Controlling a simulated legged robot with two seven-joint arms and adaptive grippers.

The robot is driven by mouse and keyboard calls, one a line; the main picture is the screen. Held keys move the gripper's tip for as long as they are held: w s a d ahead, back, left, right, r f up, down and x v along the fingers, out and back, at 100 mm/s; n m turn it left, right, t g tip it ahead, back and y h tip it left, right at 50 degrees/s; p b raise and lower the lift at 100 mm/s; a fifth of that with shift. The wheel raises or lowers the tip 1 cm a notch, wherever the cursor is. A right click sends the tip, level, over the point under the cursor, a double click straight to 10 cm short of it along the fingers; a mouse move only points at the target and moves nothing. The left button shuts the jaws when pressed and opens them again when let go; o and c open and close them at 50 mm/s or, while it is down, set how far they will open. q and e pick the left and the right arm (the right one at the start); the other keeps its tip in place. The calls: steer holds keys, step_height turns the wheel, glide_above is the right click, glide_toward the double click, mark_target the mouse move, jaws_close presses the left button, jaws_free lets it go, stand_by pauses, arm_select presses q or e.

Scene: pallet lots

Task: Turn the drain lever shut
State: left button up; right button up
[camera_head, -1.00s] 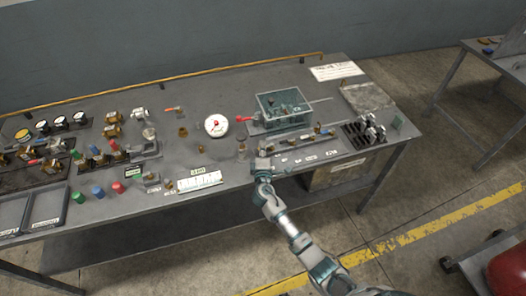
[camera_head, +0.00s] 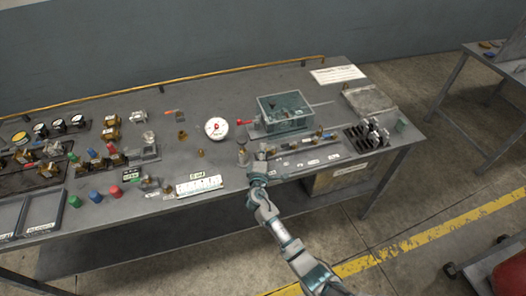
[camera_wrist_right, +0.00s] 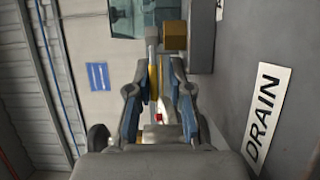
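The drain lever (camera_wrist_right: 153,78) shows in the right wrist view as a narrow yellow handle below a grey end piece, beside a brass hex fitting (camera_wrist_right: 174,36). My right gripper (camera_wrist_right: 158,80) has its two blue-sided fingers apart, one on each side of the lever. A gap shows between the fingers, so it looks open; I cannot tell whether either finger touches the lever. A white label reading DRAIN (camera_wrist_right: 264,117) is on the grey surface to the right. In the head view my right gripper (camera_head: 257,172) is at the bench's front edge and hides the lever. My left gripper is out of view.
The bench (camera_head: 215,100) holds a clear-walled tank (camera_head: 285,112), a round gauge (camera_head: 217,128) and a red-handled valve (camera_head: 244,122) behind the gripper. A white scale strip (camera_head: 199,186) lies to the left. Several small fittings and a dark rack (camera_head: 358,137) stand to the right.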

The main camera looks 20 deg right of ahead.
steer(key=shift+a, duration=0.1)
steer(key=shift+s+a, duration=0.15)
steer(key=shift+s, duration=0.25)
steer(key=v, duration=1.1)
